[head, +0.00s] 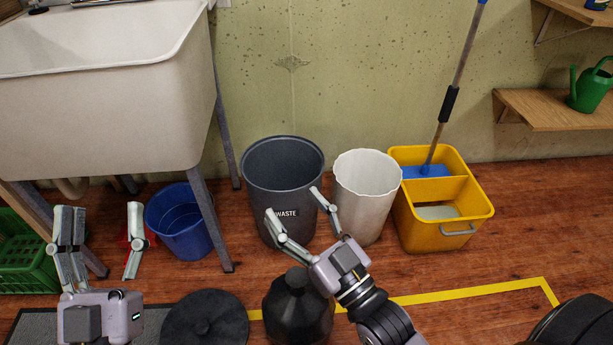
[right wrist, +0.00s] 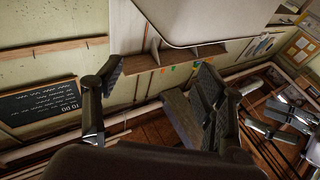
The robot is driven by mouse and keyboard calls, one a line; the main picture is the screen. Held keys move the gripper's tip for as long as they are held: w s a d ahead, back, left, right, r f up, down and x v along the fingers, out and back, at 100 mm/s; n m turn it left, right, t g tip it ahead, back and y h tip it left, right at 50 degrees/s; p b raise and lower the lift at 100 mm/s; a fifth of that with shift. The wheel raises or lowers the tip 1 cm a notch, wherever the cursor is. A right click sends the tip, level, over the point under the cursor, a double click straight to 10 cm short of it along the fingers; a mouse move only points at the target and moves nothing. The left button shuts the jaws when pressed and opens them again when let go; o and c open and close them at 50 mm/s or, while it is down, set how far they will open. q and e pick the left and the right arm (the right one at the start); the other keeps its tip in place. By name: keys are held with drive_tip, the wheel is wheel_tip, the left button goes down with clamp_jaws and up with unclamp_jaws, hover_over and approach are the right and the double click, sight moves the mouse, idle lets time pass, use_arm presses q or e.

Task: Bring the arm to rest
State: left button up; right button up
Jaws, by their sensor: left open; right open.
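My left gripper (head: 101,212) is in the lower left of the head view, with its fingers spread and nothing between them. My right gripper (head: 292,203) is near the middle of the head view, reaching up from the lower right. Its fingers are apart and empty, and they overlap the grey waste bin (head: 262,165) in the picture; I cannot tell whether they touch it. In the right wrist view the right gripper's fingers (right wrist: 158,80) are also apart, with nothing held between them.
A white sink (head: 110,110) stands at upper left, above a blue bucket (head: 180,225) and a green crate (head: 22,265). A white bin (head: 365,205) and a yellow mop bucket (head: 440,225) stand right of the waste bin. A black jug (head: 297,310) is below the right gripper.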

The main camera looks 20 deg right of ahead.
wheel_tip(320, 180, up, 11)
drive_tip(key=s+t, duration=0.1)
drive_tip(key=t, duration=0.2)
drive_tip(key=shift+s+d+t, duration=0.15)
drive_tip(key=shift+s+t, duration=0.1)
drive_tip(key=shift+t, duration=0.15)
drive_tip(key=shift+f, duration=0.15)
